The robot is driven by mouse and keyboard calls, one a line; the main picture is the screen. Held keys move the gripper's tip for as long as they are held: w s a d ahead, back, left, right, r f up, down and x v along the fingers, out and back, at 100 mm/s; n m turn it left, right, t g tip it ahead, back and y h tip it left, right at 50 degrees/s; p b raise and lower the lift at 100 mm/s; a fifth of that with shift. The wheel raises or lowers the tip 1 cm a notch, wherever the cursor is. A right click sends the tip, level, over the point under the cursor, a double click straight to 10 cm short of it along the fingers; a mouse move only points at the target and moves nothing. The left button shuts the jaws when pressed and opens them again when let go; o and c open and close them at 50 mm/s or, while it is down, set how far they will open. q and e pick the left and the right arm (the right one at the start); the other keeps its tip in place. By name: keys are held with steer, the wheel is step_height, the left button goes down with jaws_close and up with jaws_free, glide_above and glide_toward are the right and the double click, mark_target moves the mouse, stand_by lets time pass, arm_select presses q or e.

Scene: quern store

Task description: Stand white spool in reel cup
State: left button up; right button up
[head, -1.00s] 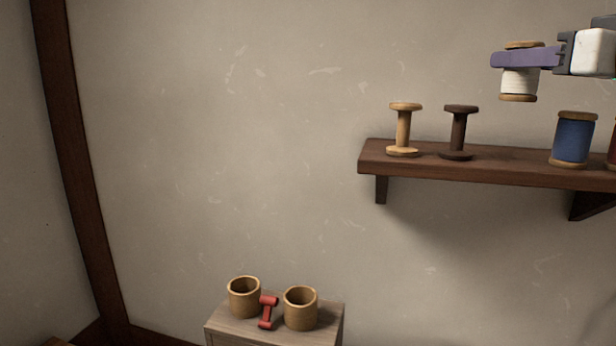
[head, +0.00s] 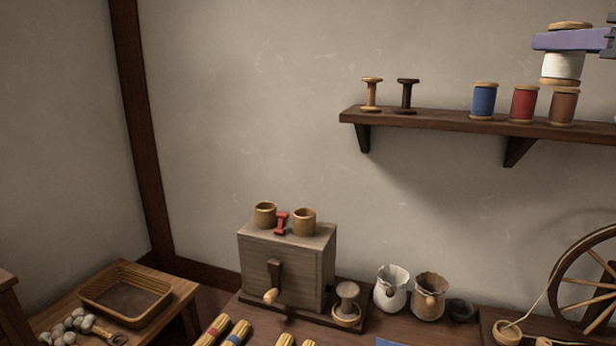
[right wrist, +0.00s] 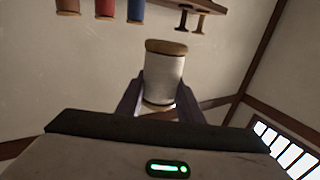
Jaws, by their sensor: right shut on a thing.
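The white spool (head: 562,66), with wooden ends, is upright in my right gripper (head: 556,40), whose purple fingers are shut on it. In the head view it is at the upper right, overlapping the shelf's brown spool. The right wrist view shows the white spool (right wrist: 164,78) between the two fingers (right wrist: 160,104). Two round wooden cups, a left one (head: 265,214) and a right one (head: 304,222), stand open on a grey wooden box (head: 310,258), well below and left of the gripper. I cannot tell which is the reel cup. My left gripper is not in view.
A red bobbin (head: 281,223) lies between the cups. The wall shelf (head: 440,119) holds two bare spools plus blue (head: 484,100), red (head: 523,103) and brown spools. The wall between shelf and box is clear.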

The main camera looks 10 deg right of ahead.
mark_target(547, 75)
steer(key=w+f, duration=0.2)
steer(key=f, duration=0.1)
steer(key=w+f, duration=0.1)
steer(key=shift+d+f, duration=0.3)
steer(key=shift+d, duration=0.05)
steer(key=w+a+f, duration=0.1)
steer(key=a+f, duration=0.1)
steer(key=f, duration=1.4)
steer(key=w+a+f, duration=0.1)
steer(key=a+f, duration=0.2)
steer(key=f, duration=1.2)
steer(key=s+a+f+y, duration=0.1)
steer(key=s+a+f, duration=0.7)
steer(key=a+f, duration=0.3)
steer(key=s+a+h, duration=0.1)
steer(key=s+a, duration=0.7)
steer(key=s, duration=0.2)
steer(key=shift+s+a, duration=0.2)
steer(key=shift+s, duration=0.05)
